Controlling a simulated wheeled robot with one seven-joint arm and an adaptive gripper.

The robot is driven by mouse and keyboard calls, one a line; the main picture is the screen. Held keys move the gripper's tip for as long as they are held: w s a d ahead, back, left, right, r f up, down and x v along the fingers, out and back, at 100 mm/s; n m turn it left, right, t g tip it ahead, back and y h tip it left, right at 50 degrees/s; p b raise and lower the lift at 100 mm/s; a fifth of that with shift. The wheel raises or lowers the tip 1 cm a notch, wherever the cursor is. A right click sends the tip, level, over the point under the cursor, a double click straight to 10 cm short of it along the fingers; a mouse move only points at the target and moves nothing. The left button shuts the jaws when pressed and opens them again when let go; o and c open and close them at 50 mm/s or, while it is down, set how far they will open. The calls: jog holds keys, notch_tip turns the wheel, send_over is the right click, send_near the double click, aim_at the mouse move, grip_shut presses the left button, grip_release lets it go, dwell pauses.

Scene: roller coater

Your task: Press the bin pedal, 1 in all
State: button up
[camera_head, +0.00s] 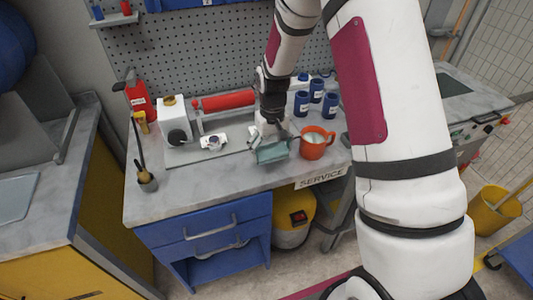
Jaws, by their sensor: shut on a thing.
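My gripper (277,125) is over the workbench, pointing down. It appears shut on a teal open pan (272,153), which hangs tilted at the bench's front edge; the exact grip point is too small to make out. A yellow round bin-like container (293,233) stands on the floor under the bench, with a black box and red part on its front. A yellow bucket-like bin (494,211) stands on the floor at the right, with a stick leaning in it. I cannot make out a pedal on either. My gripper is apart from both.
The grey bench (225,184) carries an orange mug (314,144), several blue jars (316,92), a red roller (228,100), a white machine (175,122) and a brush pot (147,181). Blue drawers (208,230) are below. My arm hides much of the right side.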

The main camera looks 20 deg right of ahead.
aim_at(266, 154)
jog(key=shift+w+a+f, duration=0.1)
jog(key=shift+w+a, duration=0.1)
jog(key=shift+w, duration=0.45)
jog(key=shift+w+a+f+p, duration=0.1)
jog(key=shift+w+f+p, duration=0.15)
jog(key=shift+f, duration=0.65)
jog(key=shift+w+a+f+p, duration=0.1)
jog(key=shift+w+f+p, duration=0.1)
jog(key=shift+f, duration=0.65)
jog(key=shift+f, duration=0.15)
jog(key=o, duration=1)
jog(key=shift+o, duration=0.2)
